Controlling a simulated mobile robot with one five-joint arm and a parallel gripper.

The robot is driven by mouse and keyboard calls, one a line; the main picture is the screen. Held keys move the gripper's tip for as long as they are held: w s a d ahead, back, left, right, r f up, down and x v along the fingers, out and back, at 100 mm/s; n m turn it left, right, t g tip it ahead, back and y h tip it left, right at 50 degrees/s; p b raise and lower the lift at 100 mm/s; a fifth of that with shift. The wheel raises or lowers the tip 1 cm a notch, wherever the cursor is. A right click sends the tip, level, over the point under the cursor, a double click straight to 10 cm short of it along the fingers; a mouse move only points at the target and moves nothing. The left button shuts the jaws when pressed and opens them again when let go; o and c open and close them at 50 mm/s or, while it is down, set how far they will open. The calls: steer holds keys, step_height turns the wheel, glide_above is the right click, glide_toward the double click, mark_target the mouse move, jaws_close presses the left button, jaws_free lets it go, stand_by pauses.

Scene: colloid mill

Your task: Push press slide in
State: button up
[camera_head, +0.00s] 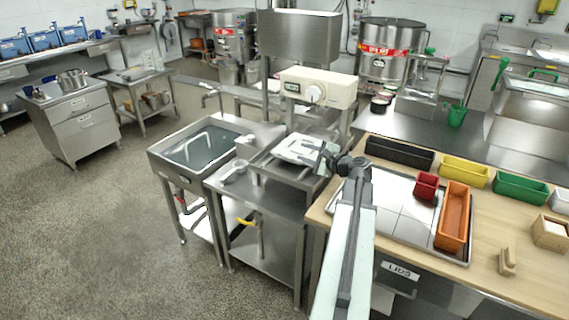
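A press with a cream head (318,90), a dial and a small display stands at the middle of the steel bench. Below its head, a shallow metal slide tray (262,168) reaches out toward the front, with a white item (298,149) lying on it. My arm comes up from the bottom and hides part of the bench and tray edge.
A sink (195,150) is left of the press, with a scoop (233,172) on the bench in front. On the right, a wooden counter (500,285) holds a metal tray, an orange bin (453,217), a red bin (427,186) and other coloured bins.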

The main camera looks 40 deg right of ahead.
steer(key=b, duration=0.5)
glide_toward(293, 161)
steer(key=x, duration=0.3)
steer(key=shift+w+a+f, duration=0.15)
steer(key=shift+w+f, duration=0.1)
steer(key=shift+w, duration=0.05)
steer(key=shift+b+x, duration=0.9)
steer(key=shift+x, duration=3)
steer(key=shift+r, duration=0.15)
steer(key=shift+c, duration=0.3)
jaws_close()
